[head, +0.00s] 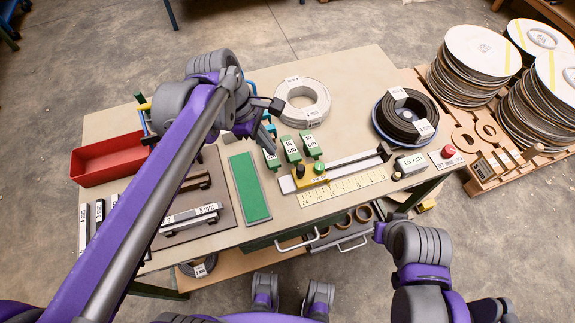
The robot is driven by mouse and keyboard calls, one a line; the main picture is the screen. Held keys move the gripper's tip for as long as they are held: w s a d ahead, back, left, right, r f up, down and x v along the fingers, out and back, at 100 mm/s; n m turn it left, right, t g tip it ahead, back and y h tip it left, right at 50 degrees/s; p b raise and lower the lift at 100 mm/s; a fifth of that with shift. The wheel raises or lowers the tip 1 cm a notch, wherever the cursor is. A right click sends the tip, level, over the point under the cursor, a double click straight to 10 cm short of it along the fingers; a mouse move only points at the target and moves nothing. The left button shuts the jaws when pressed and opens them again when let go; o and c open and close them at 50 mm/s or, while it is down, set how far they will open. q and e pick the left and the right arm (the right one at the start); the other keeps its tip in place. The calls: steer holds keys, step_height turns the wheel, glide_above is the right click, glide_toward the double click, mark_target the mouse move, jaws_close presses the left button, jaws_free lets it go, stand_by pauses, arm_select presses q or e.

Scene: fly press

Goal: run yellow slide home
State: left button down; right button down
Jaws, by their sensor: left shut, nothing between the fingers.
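The yellow slide (304,180) sits near the left end of a pale metal rail (350,166), with a green knob (320,168) on its right side. A dark end block (385,152) stands at the rail's right end. A yellow ruler (345,188) lies along the rail's front. My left gripper (268,136) is shut and empty, above and left of the slide, by the green labelled blocks (291,149). It does not hold the slide. My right gripper (379,233) is low in front of the table's edge; its fingers are too small to read.
A green mat (249,187) lies left of the rail. A white coil (302,100) and a black coil (407,115) lie behind it. A grey 16 cm block (411,164) and a red button (448,151) are at right. A red bin (105,160) is at left.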

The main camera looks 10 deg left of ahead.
arm_select(q)
steer(key=shift+n, duration=0.5)
steer(key=x, duration=0.6)
steer(key=b+x, duration=0.1)
steer(key=x, duration=0.3)
steer(key=shift+w+d+r, duration=0.15)
steer(key=shift+w+d, duration=0.05)
steer(key=shift+d, duration=0.2)
steer(key=w+d, duration=0.2)
steer(key=d, duration=0.3)
steer(key=w+d, duration=0.3)
steer(key=d, duration=0.2)
steer(key=w+d, duration=0.2)
steer(key=d, duration=0.2)
steer(key=shift+w+d, duration=0.35)
steer(key=shift+d, duration=0.05)
